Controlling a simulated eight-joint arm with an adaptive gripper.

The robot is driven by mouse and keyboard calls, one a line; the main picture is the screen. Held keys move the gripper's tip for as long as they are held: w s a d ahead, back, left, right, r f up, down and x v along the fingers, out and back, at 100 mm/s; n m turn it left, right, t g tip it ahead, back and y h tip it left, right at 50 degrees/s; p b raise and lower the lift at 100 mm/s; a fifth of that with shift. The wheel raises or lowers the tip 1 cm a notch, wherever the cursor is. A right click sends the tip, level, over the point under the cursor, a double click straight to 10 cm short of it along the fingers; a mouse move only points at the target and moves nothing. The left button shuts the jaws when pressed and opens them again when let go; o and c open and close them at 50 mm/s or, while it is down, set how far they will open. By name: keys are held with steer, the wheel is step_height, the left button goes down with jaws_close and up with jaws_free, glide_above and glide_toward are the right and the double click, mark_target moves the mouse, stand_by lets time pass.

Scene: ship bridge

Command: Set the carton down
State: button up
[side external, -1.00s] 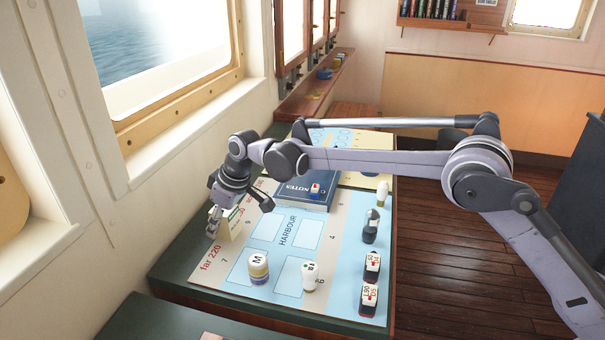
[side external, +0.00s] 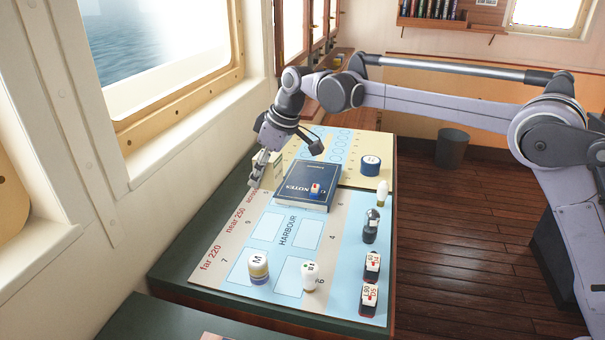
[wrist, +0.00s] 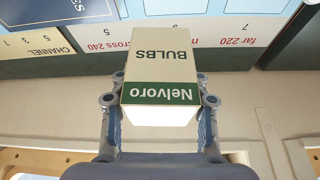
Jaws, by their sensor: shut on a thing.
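The carton (wrist: 163,63) is cream with a green band and reads "Nelvoro" and "BULBS" in the wrist view, where it appears upside down. In the side view the carton (side external: 278,163) is partly hidden behind my fingers, at the left edge of the printed chart (side external: 310,222), beside the notebook. My gripper (side external: 261,169) is shut on the carton, with one finger on each side in the wrist view (wrist: 160,103). The carton's lower end is hidden, so I cannot tell whether it touches the chart.
A dark blue notebook (side external: 294,186) with a small block (side external: 315,189) on it lies right of the carton.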

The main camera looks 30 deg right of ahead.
steer(key=s+d+n, duration=0.1)
steer(key=s+d, duration=1.4)
glide_above(301, 241)
steer(key=s, duration=0.1)
steer(key=f, duration=0.4)
steer(key=d+f, duration=0.1)
steer(key=f, duration=0.1)
steer(key=shift+f, duration=2.2)
steer(key=shift+f, duration=0.1)
steer(key=o, duration=1.2)
